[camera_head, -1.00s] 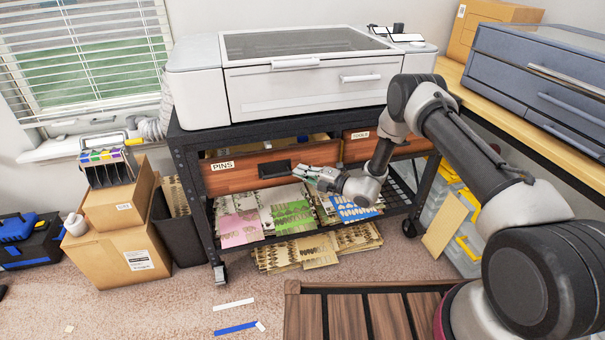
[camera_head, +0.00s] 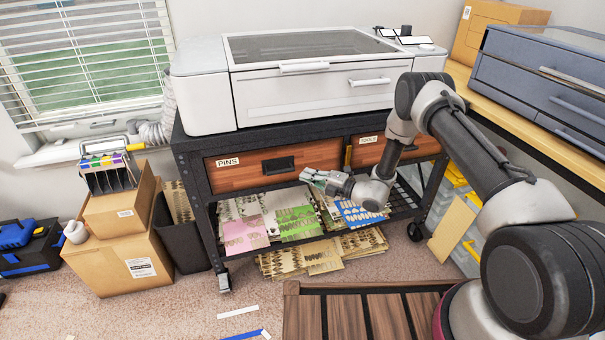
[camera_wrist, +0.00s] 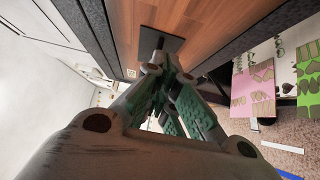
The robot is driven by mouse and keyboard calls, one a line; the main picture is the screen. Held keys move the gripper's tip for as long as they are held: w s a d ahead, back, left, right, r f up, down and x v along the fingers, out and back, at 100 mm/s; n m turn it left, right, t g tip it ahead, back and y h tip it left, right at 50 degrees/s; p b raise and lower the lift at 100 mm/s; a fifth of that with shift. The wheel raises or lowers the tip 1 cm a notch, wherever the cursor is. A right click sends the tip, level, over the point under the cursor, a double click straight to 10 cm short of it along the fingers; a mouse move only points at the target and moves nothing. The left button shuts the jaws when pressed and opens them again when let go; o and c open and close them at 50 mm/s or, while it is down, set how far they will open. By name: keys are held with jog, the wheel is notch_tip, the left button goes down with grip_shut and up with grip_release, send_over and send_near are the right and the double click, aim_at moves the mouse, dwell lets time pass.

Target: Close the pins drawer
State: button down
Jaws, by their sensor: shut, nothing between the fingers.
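The pins drawer (camera_head: 240,174) has a reddish wood front with a white "PINS" label and a dark recessed handle (camera_head: 278,165). In the head view its front sits about level with the black cart frame, and no open interior shows above it. My gripper (camera_head: 306,174) is shut and empty, just right of and a little below the handle. In the wrist view my fingers (camera_wrist: 158,72) point at the wood front (camera_wrist: 180,30) near the dark handle (camera_wrist: 158,45). I cannot tell whether the fingertips touch it.
The tools drawer (camera_head: 368,152) is beside it on the right, partly behind my arm. Printed sheets (camera_head: 243,233) lie on the shelf below. A white machine (camera_head: 290,80) stands on the cart. Boxes (camera_head: 128,255) stand at the left, and a wood-slatted surface (camera_head: 345,312) is in front.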

jog(key=v, duration=1)
jog(key=s+f+n+g, duration=0.3)
jog(key=s+n+g, duration=0.4)
jog(key=s+n, duration=0.45)
jog(key=s+d+r+n+g+h, duration=0.2)
jog(key=s+d+r+n+g, duration=0.25)
jog(key=s+r+n, duration=0.35)
jog(key=s+d+r+n+t+h, duration=0.2)
jog(key=s+d+r+n+h, duration=0.2)
jog(key=d+r+n, duration=0.3)
jog(key=s+d+r+n+t+h, duration=0.2)
jog(key=s+d+r+n+h, duration=0.3)
jog(key=r, duration=1.1)
jog(key=s+d+r+n+t+h, duration=0.3)
jog(key=s+d+r+n, duration=0.4)
jog(key=r, duration=0.5)
jog(key=d+n+h, duration=0.1)
jog(key=d+n, duration=0.1)
jog(key=n, duration=0.1)
jog(key=shift+r+h, duration=0.25)
jog(key=shift+h, duration=0.15)
